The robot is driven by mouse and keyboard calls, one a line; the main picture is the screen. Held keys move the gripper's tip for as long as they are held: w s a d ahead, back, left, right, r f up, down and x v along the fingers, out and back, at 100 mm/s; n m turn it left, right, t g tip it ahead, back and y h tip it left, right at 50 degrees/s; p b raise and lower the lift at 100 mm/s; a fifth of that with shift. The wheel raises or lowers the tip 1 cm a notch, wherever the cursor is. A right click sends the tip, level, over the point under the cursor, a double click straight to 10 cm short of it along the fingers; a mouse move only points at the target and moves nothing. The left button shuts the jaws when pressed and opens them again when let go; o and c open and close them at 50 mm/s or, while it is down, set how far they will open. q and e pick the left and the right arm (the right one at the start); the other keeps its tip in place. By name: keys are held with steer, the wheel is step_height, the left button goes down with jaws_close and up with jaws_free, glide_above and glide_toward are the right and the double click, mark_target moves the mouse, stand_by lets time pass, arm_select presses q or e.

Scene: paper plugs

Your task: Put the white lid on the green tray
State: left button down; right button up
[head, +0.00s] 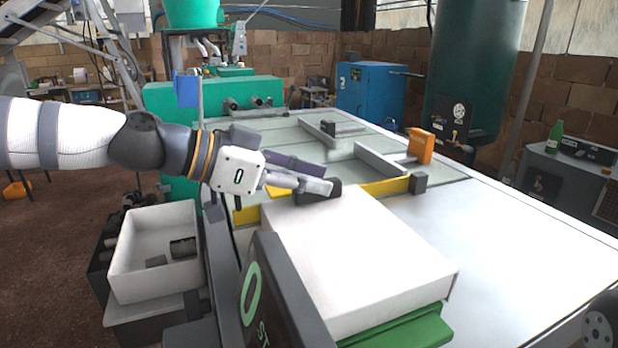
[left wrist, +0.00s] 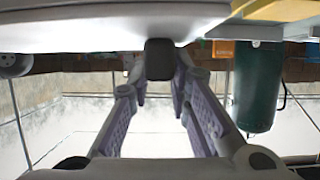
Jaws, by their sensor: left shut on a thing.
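The white lid (head: 360,262) is a large flat-topped block shape in the middle of the head view. The green tray (head: 410,333) shows under its near right edge, and the lid covers most of it. I cannot tell whether the lid rests fully on the tray. My right gripper is not in view.
A white bin (head: 150,255) with dark parts stands at the left. A yellow strip (head: 385,188), a grey bar and an orange block (head: 421,146) lie behind the lid. A dark panel (head: 285,300) stands close in front.

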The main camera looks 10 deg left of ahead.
arm_select(q)
steer(key=shift+f, duration=0.35)
steer(key=c, duration=1.4)
jaws_free()
steer(key=shift+a, duration=0.1)
steer(key=shift+v, duration=5.95)
